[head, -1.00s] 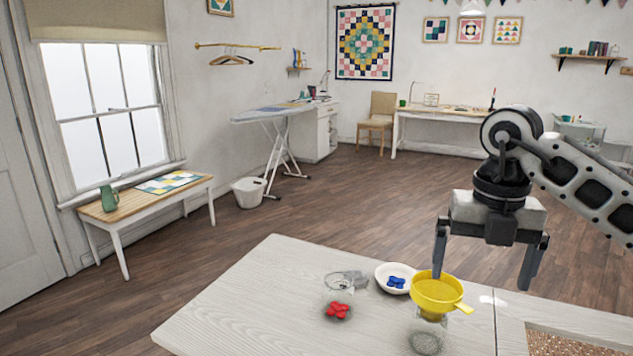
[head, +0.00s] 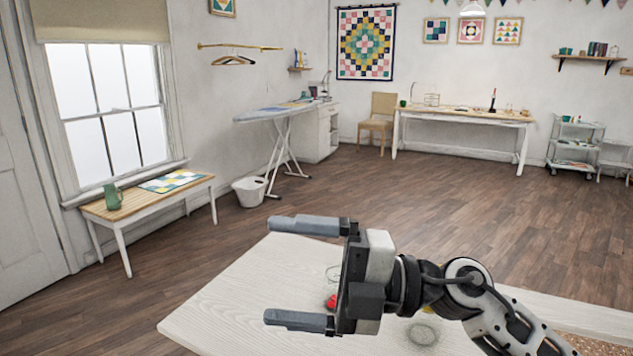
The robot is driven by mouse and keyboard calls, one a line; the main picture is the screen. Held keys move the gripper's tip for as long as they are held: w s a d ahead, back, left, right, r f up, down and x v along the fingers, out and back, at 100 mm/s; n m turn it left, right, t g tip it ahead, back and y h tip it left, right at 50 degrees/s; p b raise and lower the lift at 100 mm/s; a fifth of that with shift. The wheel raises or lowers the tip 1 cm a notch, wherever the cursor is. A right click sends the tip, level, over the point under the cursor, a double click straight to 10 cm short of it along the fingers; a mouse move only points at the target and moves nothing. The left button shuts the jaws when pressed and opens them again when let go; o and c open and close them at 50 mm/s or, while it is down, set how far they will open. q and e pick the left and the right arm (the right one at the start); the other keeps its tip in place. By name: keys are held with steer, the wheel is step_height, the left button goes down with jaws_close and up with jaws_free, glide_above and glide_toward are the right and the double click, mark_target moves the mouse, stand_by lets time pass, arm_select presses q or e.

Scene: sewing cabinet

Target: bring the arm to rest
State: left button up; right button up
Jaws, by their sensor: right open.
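My right gripper (head: 290,272) is open and empty, with its two fingers pointing left above the pale wooden table (head: 235,305). My right arm comes in from the lower right. A bit of a red piece (head: 331,302) shows on the table just behind the gripper body. The gripper and arm cover much of the table's middle, so the yellow funnel and the white dish with blue pieces are hidden. A faint round glass rim (head: 422,334) shows below the arm. My left gripper is not in view.
A speckled brown inset (head: 600,347) lies at the table's right end. The table's left part is bare. Beyond it, open floor (head: 440,200) stretches to a bench (head: 130,208), an ironing board (head: 275,113), a white basket (head: 249,191) and a far desk (head: 465,115).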

steer(key=w+d+m+t+h, duration=0.5)
steer(key=d+m+t, duration=0.4)
steer(key=m+t, duration=0.95)
steer(key=s+d+f+m+g+h, duration=0.1)
steer(key=d+f+m+g+h, duration=0.2)
steer(key=d+f+m+h, duration=0.85)
steer(key=s+d+f+m+g+h, duration=0.25)
steer(key=s+f+g, duration=1.05)
steer(key=s+f, duration=0.8)
steer(key=w+a+f+t+y, duration=0.3)
steer(key=w+a+t, duration=0.2)
steer(key=a+t, duration=0.1)
steer(key=shift+w+f+t, duration=0.15)
steer(key=shift+t, duration=0.6)
